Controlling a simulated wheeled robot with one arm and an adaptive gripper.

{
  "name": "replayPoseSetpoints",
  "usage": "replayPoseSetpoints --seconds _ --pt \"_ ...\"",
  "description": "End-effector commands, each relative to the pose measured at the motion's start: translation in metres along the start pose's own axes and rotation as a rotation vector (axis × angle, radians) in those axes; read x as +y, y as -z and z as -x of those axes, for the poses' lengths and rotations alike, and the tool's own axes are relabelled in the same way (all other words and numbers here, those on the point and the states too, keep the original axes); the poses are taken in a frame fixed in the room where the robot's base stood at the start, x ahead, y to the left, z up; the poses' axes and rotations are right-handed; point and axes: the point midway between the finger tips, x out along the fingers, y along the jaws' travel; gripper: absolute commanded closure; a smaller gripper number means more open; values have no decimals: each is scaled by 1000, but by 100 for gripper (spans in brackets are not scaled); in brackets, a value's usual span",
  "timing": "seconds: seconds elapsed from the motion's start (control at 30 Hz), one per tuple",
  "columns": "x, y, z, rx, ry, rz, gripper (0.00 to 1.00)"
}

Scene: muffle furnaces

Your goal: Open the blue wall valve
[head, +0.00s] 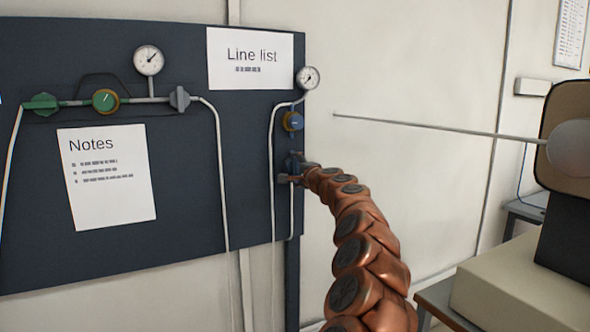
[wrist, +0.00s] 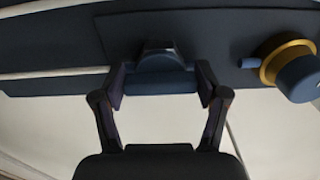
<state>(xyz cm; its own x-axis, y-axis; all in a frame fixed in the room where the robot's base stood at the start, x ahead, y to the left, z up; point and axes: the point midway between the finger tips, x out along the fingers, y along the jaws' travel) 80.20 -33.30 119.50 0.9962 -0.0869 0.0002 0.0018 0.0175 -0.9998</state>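The blue wall valve (head: 293,163) sits low on the right edge of the dark panel in the head view, partly hidden by my gripper. In the wrist view its blue handle (wrist: 160,82) lies crosswise, with a grey stem behind it. My gripper (wrist: 161,80) has one finger at each end of this handle, and both fingers appear to touch it. In the head view my gripper (head: 299,174) is small and dark at the panel edge, at the end of my copper arm.
A blue knob with a gold ring (wrist: 298,72) is close on the right in the wrist view; it is above the valve in the head view (head: 292,121). A gauge (head: 307,78) and thin pipes are nearby. A green valve (head: 40,103) and grey valve (head: 180,98) are left.

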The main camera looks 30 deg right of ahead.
Motion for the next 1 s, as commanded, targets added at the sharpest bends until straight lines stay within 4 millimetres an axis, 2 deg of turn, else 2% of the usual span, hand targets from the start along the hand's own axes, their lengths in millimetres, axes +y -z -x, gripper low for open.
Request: replayPoseSetpoints --seconds 0.03,0.2,0.63,1.0 --pt "0 0 0 0 0 0 19" --pt "0 0 0 0 0 1 4" --pt "-1 0 3 0 1 2 4" --pt "-1 -1 24 -4 2 -1 4"
